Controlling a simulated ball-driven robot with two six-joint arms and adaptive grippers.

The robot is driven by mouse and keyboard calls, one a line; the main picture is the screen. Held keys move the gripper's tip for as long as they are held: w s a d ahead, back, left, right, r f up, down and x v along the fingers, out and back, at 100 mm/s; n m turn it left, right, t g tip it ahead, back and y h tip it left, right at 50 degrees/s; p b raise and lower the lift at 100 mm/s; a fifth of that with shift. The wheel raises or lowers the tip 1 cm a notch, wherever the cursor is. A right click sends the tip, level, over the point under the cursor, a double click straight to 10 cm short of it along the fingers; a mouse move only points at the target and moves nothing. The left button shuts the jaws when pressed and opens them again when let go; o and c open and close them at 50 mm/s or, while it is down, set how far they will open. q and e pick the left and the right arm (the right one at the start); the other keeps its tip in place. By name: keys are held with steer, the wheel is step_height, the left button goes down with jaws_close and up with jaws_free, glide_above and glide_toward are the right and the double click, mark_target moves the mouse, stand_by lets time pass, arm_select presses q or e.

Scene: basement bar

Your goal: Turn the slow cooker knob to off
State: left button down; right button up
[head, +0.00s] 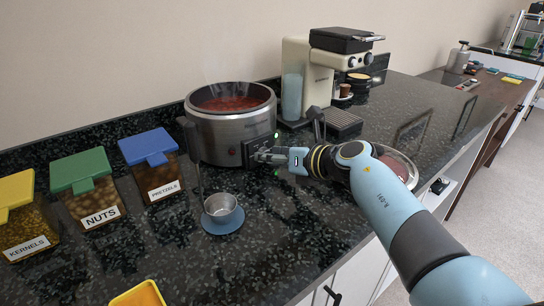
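The slow cooker (218,137) is a round steel pot of steaming red food on the dark counter, near the wall. A small red light (231,151) shows on its front. My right gripper (257,154) reaches in from the right and is at the cooker's lower right front, by a dark control panel (249,146). The gripper's fingers cover the knob area, so I cannot make out the knob or its setting. I cannot tell whether the fingers are open, shut or touching the knob. My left gripper is not in view.
A ladle (221,206) rests on a blue rest (223,222) in front of the cooker. Lidded bins of pretzels (157,175), nuts (90,193) and kernels (28,225) stand left. A coffee machine (314,76) stands right. A round-lidded dish (401,166) sits behind my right arm.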

steer(key=v, duration=1.2)
steer(key=shift+f, duration=0.1)
